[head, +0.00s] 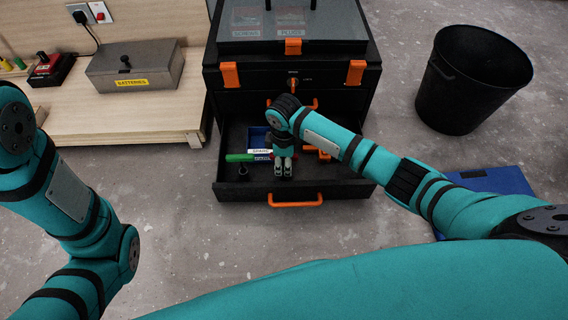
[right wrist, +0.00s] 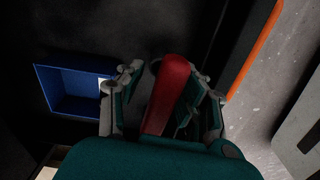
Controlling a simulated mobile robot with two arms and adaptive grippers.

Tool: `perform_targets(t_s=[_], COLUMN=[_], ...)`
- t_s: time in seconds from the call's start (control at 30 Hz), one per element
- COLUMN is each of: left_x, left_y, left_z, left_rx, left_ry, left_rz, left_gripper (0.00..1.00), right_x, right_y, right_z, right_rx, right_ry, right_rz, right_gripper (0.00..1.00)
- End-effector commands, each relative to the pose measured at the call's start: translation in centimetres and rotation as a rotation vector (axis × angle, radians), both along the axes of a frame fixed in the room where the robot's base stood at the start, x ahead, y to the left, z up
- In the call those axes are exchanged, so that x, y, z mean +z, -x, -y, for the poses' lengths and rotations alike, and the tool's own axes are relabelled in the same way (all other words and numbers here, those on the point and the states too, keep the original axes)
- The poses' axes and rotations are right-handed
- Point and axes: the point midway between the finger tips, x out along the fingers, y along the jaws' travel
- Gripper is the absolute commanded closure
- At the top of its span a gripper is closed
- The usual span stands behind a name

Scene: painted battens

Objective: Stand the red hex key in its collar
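The red hex key (right wrist: 168,95) shows in the right wrist view between the fingers of my right gripper (right wrist: 165,92). A dark gap shows between it and the left finger; the right finger is close beside it, and I cannot tell whether they touch. In the head view my right gripper (head: 283,168) points down into the open drawer (head: 330,186), and I cannot make out the key there. A small dark round piece (head: 243,173), possibly the collar, stands left of the gripper. My left gripper is out of view.
A green handle (head: 240,158) lies in the drawer beside a blue bin (head: 257,138), also seen in the right wrist view (right wrist: 72,88). The drawer's orange pull (head: 295,203) faces me. A black bucket (head: 473,80) stands right; a battery box (head: 135,66) sits left.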

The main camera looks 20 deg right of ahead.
Motion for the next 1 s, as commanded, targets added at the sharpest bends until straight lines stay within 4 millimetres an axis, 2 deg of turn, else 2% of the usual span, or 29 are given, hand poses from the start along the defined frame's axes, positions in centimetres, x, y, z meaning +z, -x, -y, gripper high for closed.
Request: perform_targets(t_s=[0.17, 0.43, 0.63, 0.67, 0.7, 1.0], left_x=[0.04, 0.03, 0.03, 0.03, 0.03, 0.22], left_y=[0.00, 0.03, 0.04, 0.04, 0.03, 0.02], left_z=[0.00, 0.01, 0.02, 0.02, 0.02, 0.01], left_rx=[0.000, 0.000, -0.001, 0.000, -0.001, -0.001], left_ry=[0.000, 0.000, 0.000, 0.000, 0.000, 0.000], left_rz=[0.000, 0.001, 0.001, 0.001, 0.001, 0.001], left_gripper=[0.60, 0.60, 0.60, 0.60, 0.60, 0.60], right_x=[0.03, 0.04, 0.04, 0.04, 0.04, 0.24], right_y=[0.02, 0.02, 0.02, 0.02, 0.02, 0.00], right_z=[-0.01, -0.01, -0.01, -0.01, 0.00, -0.01], right_rx=[0.000, 0.000, 0.000, 0.000, 0.000, 0.000], right_ry=[0.000, 0.000, 0.000, 0.000, 0.000, 0.000], right_rz=[0.000, 0.000, 0.000, 0.000, 0.000, 0.000], right_gripper=[0.65, 1.00, 1.00, 0.96, 1.00, 1.00])
